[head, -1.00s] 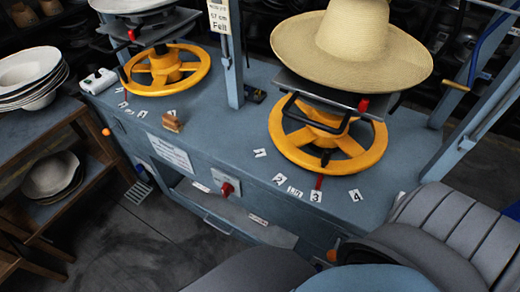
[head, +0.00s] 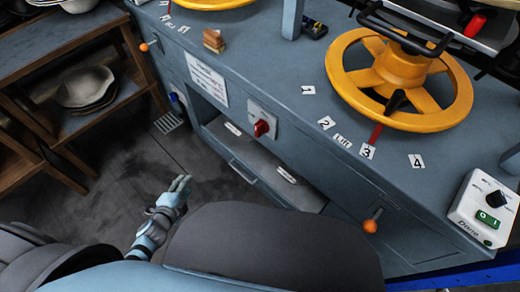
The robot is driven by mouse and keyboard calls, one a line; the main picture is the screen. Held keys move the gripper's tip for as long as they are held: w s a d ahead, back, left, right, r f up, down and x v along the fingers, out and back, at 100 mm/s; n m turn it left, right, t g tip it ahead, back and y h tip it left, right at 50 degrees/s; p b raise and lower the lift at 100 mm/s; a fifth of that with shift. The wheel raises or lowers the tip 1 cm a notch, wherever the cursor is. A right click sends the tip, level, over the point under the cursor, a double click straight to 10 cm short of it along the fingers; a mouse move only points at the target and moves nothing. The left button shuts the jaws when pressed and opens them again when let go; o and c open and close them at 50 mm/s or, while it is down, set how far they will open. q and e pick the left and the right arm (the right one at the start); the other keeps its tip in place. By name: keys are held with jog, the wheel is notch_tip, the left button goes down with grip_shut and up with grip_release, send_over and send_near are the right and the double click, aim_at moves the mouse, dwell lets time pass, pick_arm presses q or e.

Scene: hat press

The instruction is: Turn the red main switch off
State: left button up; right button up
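The red main switch (head: 262,128) is a red rotary knob on a pale plate on the front face of the blue-grey bench (head: 290,75). Its exact setting is too small to read. My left gripper (head: 182,184) is low in front of the bench, left of and below the switch, and clear of it. Its fingers look close together, but whether they are open or shut is unclear. It touches nothing that I can see. My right gripper is out of view.
A yellow handwheel (head: 398,82) and a white control box (head: 486,208) are on the bench top. Orange-knobbed levers (head: 370,226) stick out from the front. An open shelf (head: 255,160) lies below the switch. A wooden rack (head: 55,60) stands left. The floor between is clear.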

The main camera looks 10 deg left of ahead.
pick_arm(q)
jog(key=w+d+m+t+h+b, duration=0.2)
jog(key=w+d+m+t+b, duration=0.1)
jog(key=w+m+b, duration=0.3)
jog(key=m+h+b, duration=0.8)
jog(key=m+b, duration=0.1)
jog(key=m, duration=1.2)
send_near(256, 131)
jog(key=shift+t, duration=0.3)
jog(key=x, duration=0.2)
jog(key=b+x, duration=0.1)
jog(key=x, duration=0.5)
jog(key=shift+w+d+f, duration=0.2)
jog(key=shift+f, duration=0.1)
jog(key=shift+w+d+b, duration=0.35)
jog(key=shift+w, duration=0.15)
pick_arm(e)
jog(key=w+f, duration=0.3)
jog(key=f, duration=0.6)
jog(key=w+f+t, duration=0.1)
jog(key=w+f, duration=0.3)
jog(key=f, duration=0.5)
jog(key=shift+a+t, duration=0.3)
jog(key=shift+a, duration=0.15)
pick_arm(q)
jog(key=shift+r, duration=0.1)
jog(key=shift+c, duration=0.2)
grip_shut()
